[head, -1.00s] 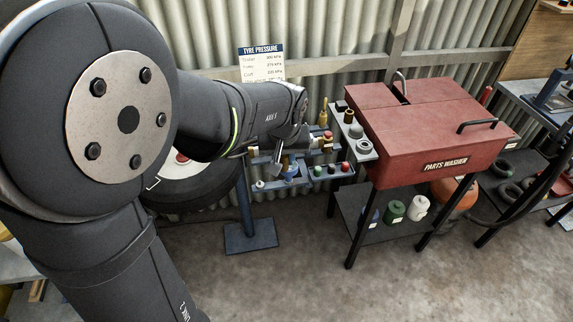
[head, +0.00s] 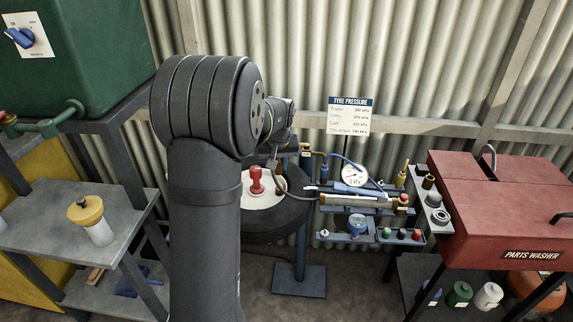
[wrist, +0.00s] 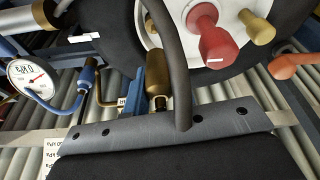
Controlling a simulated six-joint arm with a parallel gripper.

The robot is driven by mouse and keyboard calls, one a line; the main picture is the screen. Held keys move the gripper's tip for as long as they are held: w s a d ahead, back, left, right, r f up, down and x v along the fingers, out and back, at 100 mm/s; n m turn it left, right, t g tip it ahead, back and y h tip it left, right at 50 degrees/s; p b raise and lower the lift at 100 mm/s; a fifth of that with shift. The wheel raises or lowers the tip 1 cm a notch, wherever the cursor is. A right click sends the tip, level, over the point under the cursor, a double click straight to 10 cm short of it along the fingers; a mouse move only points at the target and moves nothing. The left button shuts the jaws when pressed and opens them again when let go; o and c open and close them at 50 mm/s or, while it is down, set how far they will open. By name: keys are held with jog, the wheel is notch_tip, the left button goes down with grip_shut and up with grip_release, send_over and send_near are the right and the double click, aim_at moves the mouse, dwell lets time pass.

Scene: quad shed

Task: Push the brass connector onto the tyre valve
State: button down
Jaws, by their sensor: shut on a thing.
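My gripper (head: 279,158) is mostly hidden behind my wrist in the head view. It is shut on the brass connector (wrist: 156,73), a brown-gold cylinder. On the hub are a red knob-like part (wrist: 208,38) and a smaller brass piece (wrist: 256,27). I cannot tell which part is the valve. The connector appears beside the hub, apart from the red part.
The red parts washer (head: 490,205) stands further right. An orange part (wrist: 292,64) shows at the right edge in the wrist view.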

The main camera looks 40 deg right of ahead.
aim_at(279, 187)
jog(key=shift+f, duration=2.45)
jog(key=shift+f, duration=0.65)
